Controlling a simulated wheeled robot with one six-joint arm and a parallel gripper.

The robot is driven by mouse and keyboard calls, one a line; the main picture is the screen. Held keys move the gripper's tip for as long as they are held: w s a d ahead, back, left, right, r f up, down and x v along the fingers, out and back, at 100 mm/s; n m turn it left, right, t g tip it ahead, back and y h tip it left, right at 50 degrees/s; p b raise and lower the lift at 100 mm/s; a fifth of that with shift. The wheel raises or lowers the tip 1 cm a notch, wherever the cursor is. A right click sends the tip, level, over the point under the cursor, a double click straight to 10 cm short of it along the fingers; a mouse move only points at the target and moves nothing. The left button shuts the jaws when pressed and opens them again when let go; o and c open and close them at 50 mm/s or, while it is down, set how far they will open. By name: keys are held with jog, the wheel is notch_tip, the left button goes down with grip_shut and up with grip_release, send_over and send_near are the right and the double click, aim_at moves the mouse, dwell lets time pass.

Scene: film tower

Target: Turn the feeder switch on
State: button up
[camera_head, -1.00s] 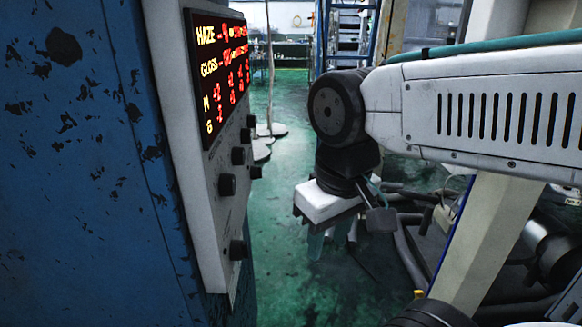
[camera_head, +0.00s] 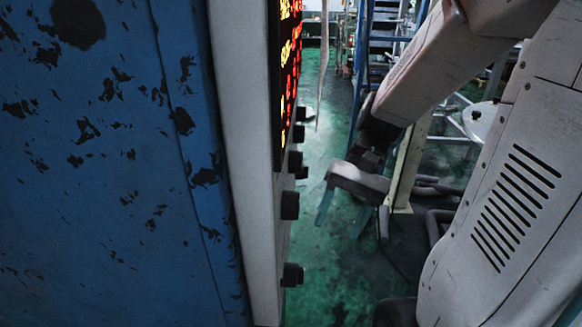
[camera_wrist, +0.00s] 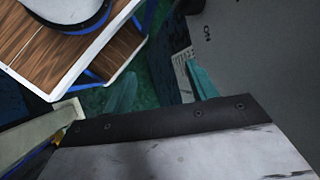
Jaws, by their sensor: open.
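A pale grey control panel (camera_head: 239,150) on a blue cabinet is seen almost edge-on, with several dark knobs (camera_head: 290,205) sticking out to the right. I cannot tell from this side which one is the feeder switch. In the wrist view the panel face (camera_wrist: 265,60) fills the upper right. A dark knob (camera_wrist: 190,5) is cut off by the top edge, with "ON" lettering near it. My gripper (camera_head: 342,210) is right of the panel, apart from the knobs. Its teal fingers, spread and empty, also show in the wrist view (camera_wrist: 160,85).
A lit red and yellow display (camera_head: 286,70) is above the knobs. A wood-topped table (camera_wrist: 70,55) bearing a round white thing with a blue band shows in the wrist view. Blue stairs (camera_head: 385,40) stand behind. Green floor is open between panel and arm.

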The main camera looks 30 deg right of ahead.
jog(key=w+d+f+m+t+y, duration=0.2)
jog(key=w+d+m+t+y, duration=0.2)
jog(key=w+d+t, duration=0.3)
jog(key=w+d+f+m+t+y, duration=0.35)
jog(key=w+d+t, duration=0.25)
jog(key=w, duration=0.3)
jog(key=r+x, duration=0.1)
jog(key=x, duration=0.6)
jog(key=shift+w+a+r, duration=0.2)
jog(key=shift+w+r, duration=0.1)
jog(key=shift+r, duration=0.05)
jog(key=c, duration=1)
